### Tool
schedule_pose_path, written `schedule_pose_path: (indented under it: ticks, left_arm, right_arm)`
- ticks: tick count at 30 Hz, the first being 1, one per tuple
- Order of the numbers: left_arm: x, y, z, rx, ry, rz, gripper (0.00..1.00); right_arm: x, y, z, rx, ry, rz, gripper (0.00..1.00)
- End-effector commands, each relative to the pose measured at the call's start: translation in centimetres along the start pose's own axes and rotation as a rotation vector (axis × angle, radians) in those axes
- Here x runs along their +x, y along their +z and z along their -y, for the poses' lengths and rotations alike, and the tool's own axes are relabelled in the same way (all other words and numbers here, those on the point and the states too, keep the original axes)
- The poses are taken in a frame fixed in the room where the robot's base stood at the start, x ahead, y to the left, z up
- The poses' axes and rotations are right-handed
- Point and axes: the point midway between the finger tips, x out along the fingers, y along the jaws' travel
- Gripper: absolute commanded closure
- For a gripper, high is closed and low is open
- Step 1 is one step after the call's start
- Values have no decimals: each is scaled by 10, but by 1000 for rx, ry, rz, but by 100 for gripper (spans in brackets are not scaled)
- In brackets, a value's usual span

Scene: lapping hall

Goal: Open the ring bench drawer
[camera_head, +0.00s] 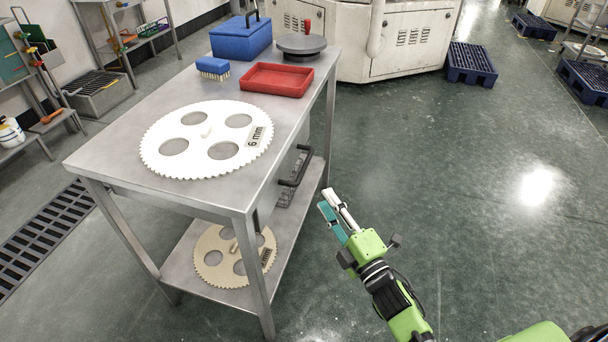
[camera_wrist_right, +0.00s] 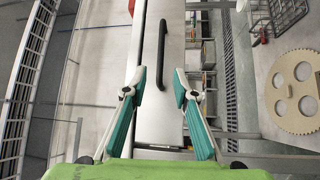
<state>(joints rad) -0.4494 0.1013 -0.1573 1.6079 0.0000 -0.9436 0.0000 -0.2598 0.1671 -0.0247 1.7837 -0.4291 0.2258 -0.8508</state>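The ring bench (camera_head: 110,165) is a steel table with a white toothed ring (camera_head: 207,139) marked 6 mm on top. Its drawer front (camera_head: 268,203) faces right under the tabletop and looks shut. A black bar handle (camera_head: 296,168) stands out from it. In the right wrist view the handle (camera_wrist_right: 162,60) shows as a long dark bar, in line with the space between my fingers. My right gripper (camera_head: 329,198) is open and empty, to the right of the handle and apart from it. Its teal-padded fingers (camera_wrist_right: 160,75) are spread wide. My left gripper is not in view.
A red tray (camera_head: 277,80), blue brush (camera_head: 212,68), blue box (camera_head: 240,38) and dark round plate (camera_head: 301,46) stand at the bench's far end. A second toothed ring (camera_head: 212,262) lies on the lower shelf (camera_head: 187,276).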

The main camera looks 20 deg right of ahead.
Motion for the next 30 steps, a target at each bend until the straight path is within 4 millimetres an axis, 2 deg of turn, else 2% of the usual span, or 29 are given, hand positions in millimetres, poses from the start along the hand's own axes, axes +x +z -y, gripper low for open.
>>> schedule_pose_path:
  ticks: [5, 12, 18, 24, 30]
  left_arm:
    - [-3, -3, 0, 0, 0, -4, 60]
    - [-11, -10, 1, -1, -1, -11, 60]
    - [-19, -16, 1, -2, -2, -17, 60]
    - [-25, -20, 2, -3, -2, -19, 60]
    - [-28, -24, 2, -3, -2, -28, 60]
  right_arm:
    - [30, 0, -2, 0, 3, -1, 74]
    - [82, 0, -1, 1, 1, 1, 74]
    - [115, 1, 1, 2, -2, 2, 74]
    - [131, 1, 0, 3, -2, 2, 74]
    - [133, 1, 1, 4, -4, 2, 74]
